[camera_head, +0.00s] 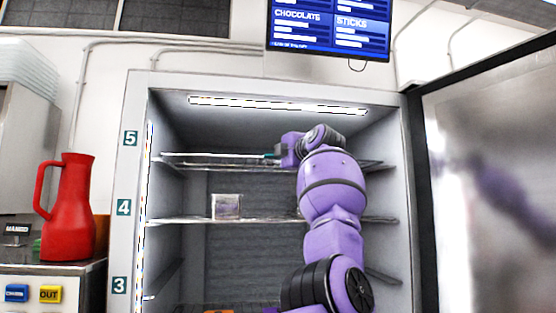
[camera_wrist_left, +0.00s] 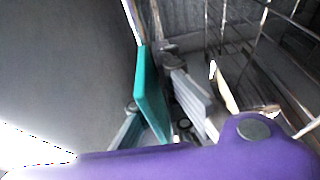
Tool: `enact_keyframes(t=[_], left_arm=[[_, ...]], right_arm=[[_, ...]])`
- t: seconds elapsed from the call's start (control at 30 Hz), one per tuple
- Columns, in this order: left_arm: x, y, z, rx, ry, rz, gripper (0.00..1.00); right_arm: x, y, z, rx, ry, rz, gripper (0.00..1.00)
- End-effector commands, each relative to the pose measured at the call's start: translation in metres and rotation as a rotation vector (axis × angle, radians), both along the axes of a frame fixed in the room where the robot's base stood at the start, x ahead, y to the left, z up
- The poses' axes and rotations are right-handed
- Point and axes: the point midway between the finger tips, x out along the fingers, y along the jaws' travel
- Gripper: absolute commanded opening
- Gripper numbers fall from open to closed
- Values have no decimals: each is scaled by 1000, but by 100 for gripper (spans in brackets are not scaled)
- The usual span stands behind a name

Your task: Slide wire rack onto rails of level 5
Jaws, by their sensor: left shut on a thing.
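A thin wire rack (camera_head: 215,160) lies across the freezer at the level marked 5, close to the rails on the side walls. Whether both of its edges sit on the rails is too small to tell. My left gripper (camera_head: 274,156), with teal pads, reaches into the freezer at the rack's height and is shut on the rack. My purple arm hides the rack's right part. In the left wrist view the rack's wires (camera_wrist_left: 262,38) run at upper right beside the gripper (camera_wrist_left: 168,78); the gripped spot is unclear. My right gripper is not in view.
A level 4 shelf (camera_head: 180,220) below holds a small clear container (camera_head: 226,207). The freezer door (camera_head: 490,180) stands open at right. A red jug (camera_head: 68,215) stands on the left counter. A light strip (camera_head: 275,105) runs under the freezer ceiling.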

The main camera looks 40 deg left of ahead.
Motion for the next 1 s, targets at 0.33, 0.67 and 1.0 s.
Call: enact_keyframes(t=[0.33,0.67,1.0], left_arm=[[-2,0,2,3,-6,0,0],[-2,-1,-8,4,-6,0,0],[-2,0,-9,2,-4,0,26]], right_arm=[[1,0,1,0,-2,0,40],[4,0,4,0,-10,1,40],[4,0,4,0,-9,0,40]])
